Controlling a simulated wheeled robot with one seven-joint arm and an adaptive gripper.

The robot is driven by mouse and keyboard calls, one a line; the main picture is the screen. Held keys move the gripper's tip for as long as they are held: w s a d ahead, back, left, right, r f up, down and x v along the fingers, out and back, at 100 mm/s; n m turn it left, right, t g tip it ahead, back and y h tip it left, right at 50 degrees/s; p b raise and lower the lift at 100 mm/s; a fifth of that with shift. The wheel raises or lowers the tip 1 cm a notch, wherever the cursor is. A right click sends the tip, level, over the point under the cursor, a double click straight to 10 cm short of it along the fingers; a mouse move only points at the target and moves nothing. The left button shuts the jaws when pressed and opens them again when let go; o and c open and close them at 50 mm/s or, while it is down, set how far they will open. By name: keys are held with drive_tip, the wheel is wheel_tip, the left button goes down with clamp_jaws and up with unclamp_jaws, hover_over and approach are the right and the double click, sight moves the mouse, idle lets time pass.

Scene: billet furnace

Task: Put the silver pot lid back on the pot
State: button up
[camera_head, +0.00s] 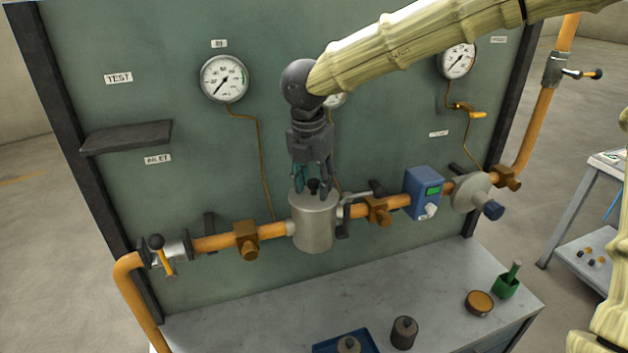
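The silver pot (313,228) sits in the orange pipe run at the middle of the panel, upright. A flat silver lid (301,203) with a black knob (313,187) shows at the pot's top. It looks level and in line with the pot, but I cannot tell whether it rests fully on the rim. My gripper (313,188) points down from above, with one finger on each side of the knob. The fingers look spread, with small gaps beside the knob. Contact on the far side is hidden.
Valves and a blue box (423,192) sit along the pipe. A shelf (127,137) juts out at left. On the bench (245,327) are a blue tray (327,346), a dark knobbed cylinder (404,333), an amber disc (479,303) and a green container (506,287). The bench's left part is clear.

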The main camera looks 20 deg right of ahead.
sight(310, 199)
drive_tip(key=shift+r, duration=0.1)
drive_tip(key=shift+r, duration=0.65)
wheel_tip(310, 199, up, 11)
drive_tip(key=s+a+b, duration=0.1)
drive_tip(key=b, duration=0.1)
drive_tip(key=shift+r+b, duration=0.15)
drive_tip(key=shift+b, duration=0.2)
drive_tip(key=shift+s+a, duration=0.1)
drive_tip(key=shift+s, duration=0.05)
idle(0.6)
